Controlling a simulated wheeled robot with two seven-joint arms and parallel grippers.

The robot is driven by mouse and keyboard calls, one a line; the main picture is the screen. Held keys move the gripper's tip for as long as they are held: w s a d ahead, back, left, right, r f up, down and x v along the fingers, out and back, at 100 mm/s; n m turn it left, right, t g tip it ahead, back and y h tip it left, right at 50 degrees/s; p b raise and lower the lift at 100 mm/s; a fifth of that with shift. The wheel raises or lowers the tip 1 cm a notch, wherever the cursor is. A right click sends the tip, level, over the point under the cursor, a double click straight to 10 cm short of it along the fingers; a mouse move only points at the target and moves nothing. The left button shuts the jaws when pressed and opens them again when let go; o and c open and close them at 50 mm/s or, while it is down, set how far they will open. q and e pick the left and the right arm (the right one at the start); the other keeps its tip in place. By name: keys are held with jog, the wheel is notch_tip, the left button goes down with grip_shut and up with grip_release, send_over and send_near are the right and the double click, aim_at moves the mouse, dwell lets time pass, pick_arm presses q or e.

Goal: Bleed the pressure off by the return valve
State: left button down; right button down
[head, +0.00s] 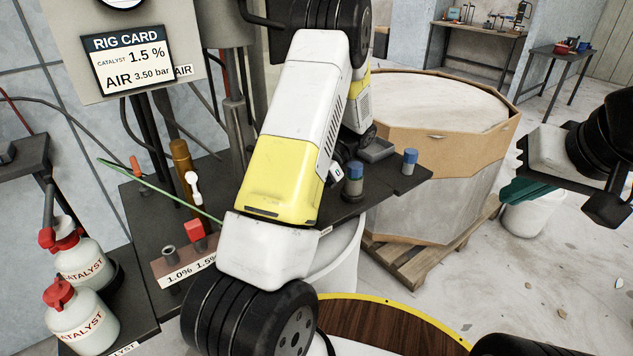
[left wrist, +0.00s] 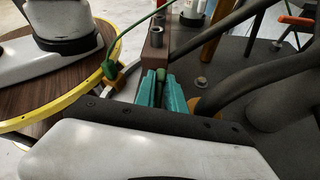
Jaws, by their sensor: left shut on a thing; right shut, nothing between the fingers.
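My left gripper (left wrist: 160,92) shows in the left wrist view with its teal fingers shut on a small dark green piece (left wrist: 159,86), mostly hidden between them. In the head view my own arm hides this gripper. Which fitting is the return valve I cannot tell. An orange handle (head: 135,163) stands near the brass cylinder (head: 181,160); an orange handle (left wrist: 297,20) also shows in the left wrist view. A red block (head: 195,230) sits by the brown rack (head: 172,268), marked 1.0% and 1.5%. My right gripper (head: 527,190) is shut and empty, apart from everything, at right.
A rig card (head: 130,58) reads air 3.50 bar. Two catalyst bottles (head: 80,318) stand at lower left. A green hose (head: 150,184) crosses the dark bench. A yellow-rimmed round table (head: 400,318) is at front, an octagonal mould (head: 440,130) behind. A white bucket (head: 530,215) stands at right.

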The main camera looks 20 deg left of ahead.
pick_arm(q)
jog(key=shift+r, duration=0.15)
dwell(0.4)
jog(key=c, duration=1.4)
grip_release()
jog(key=shift+r, duration=0.4)
notch_tip(320, 180, up, 3)
jog(key=s+d+r, duration=0.1)
jog(key=s+d, duration=0.7)
jog(key=s, duration=0.5)
jog(key=shift+s+d, duration=0.25)
jog(key=shift+d, duration=0.05)
jog(key=shift+r, duration=0.1)
